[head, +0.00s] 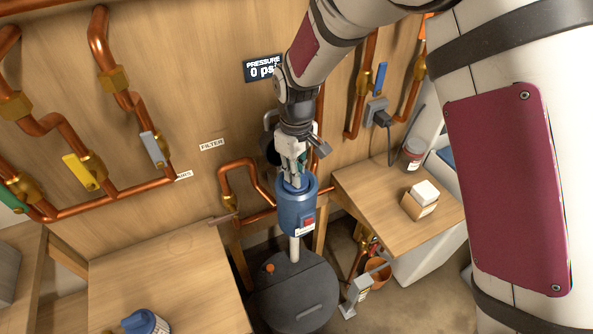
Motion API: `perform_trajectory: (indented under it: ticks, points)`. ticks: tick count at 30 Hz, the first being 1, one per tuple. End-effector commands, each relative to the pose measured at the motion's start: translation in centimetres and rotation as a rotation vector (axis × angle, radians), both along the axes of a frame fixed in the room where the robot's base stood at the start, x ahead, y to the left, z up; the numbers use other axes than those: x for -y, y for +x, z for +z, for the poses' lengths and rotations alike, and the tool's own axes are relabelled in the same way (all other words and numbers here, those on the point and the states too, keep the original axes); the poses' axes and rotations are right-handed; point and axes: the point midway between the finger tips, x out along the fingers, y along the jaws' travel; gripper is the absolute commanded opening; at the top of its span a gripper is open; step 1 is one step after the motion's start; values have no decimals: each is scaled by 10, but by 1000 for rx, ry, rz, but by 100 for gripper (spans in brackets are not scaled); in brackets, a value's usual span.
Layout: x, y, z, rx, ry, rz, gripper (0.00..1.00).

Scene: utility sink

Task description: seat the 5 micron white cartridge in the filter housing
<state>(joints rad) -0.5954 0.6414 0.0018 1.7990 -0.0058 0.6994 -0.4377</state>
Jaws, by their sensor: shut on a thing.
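The blue cylindrical filter housing (294,204) stands at the middle of the head view, in front of the copper pipes. It has a red button and a small white label on its front. My gripper (293,177) points down at the housing's open top, its fingertips at or just inside the rim. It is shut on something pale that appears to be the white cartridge. The cartridge is almost wholly hidden by the fingers and the housing wall. I cannot tell how deep it sits or read any micron marking.
A white pipe (294,248) runs below the housing to a round black lid (296,298). A right-hand table (380,205) bears a small box with a white block (425,192) and a jar (413,154). A blue-capped container (146,322) stands on the mostly clear left table (165,272). The pressure display (264,69) reads 0 psi.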

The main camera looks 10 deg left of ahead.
Motion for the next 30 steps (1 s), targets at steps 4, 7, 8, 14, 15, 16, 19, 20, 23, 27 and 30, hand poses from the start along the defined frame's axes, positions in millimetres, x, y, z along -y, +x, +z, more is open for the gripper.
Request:
perform_trajectory:
  ticks: [4, 7, 8, 14, 15, 16, 19, 20, 23, 27, 30]
  points:
    - [0, 0, -1, -1, -1, 0, 33]
    - [0, 0, -1, -1, -1, 0, 33]
    - [0, 0, -1, -1, -1, 0, 33]
    - [0, 0, 1, 0, 0, 0, 33]
    - [0, 0, 4, 1, 1, 0, 33]
    - [0, 1, 6, 2, 1, 0, 33]
    - [0, 2, 19, 3, 3, 0, 33]
    - [0, 2, 24, 4, 2, 0, 33]
    - [-1, 3, 44, 5, 4, 1, 33]
    - [0, 2, 74, 4, 3, 0, 33]
    - [0, 2, 92, 3, 2, 0, 33]
